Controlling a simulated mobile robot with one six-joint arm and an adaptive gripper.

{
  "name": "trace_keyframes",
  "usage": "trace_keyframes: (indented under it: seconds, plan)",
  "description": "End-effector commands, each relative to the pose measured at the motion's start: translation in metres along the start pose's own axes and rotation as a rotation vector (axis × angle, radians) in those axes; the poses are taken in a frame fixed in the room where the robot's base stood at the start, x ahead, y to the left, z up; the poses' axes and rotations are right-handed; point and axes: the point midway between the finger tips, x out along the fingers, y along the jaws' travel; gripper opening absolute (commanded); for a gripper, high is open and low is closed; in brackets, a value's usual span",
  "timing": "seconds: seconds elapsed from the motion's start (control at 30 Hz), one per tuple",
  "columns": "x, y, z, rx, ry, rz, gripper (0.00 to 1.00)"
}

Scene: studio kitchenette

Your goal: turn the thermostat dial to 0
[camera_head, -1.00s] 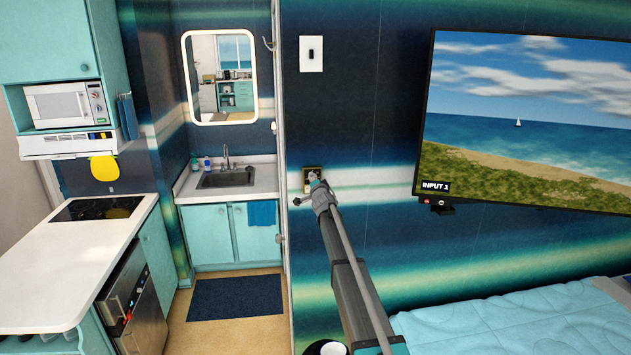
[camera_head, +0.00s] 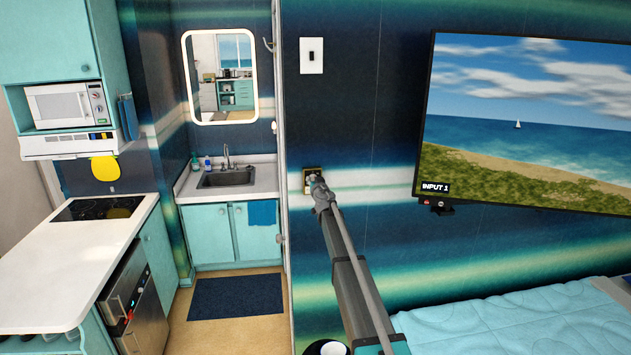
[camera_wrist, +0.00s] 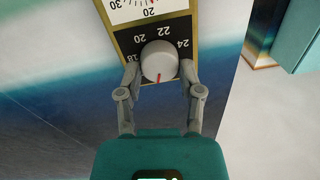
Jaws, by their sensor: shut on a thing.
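The thermostat (camera_wrist: 126,42) is on the wall, with a gold frame, a black scale and a white strip with red marks above it. In the wrist view the scale shows 18, 20, 22 and 24. My gripper (camera_wrist: 160,74) is shut on the dial, one finger on each side. In the head view the thermostat (camera_head: 309,174) is small, at the end of my arm, which hides most of it and the dial.
A light switch (camera_head: 312,55) is on the wall above. A tilted television (camera_head: 520,120) hangs at the right over a bed (camera_head: 510,325). A sink (camera_head: 226,178) and a mirror (camera_head: 219,78) are at the left.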

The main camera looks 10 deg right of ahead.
Motion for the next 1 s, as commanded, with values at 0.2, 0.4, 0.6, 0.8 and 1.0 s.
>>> trace_keyframes:
  seconds: [0.2,0.4,0.6,0.8,1.0]
  plan:
    - [-0.0011,-0.0006,-0.0002,-0.177,-0.012,0.002,0.0]
    - [-0.0012,-0.0008,0.0,-0.286,-0.019,0.003,0.0]
    - [-0.0013,-0.0009,0.0002,-0.337,-0.022,0.003,0.0]
    - [-0.0013,-0.0008,0.0003,-0.348,-0.023,0.003,0.01]
    - [-0.0014,-0.0007,0.0003,-0.348,-0.023,0.003,0.0]
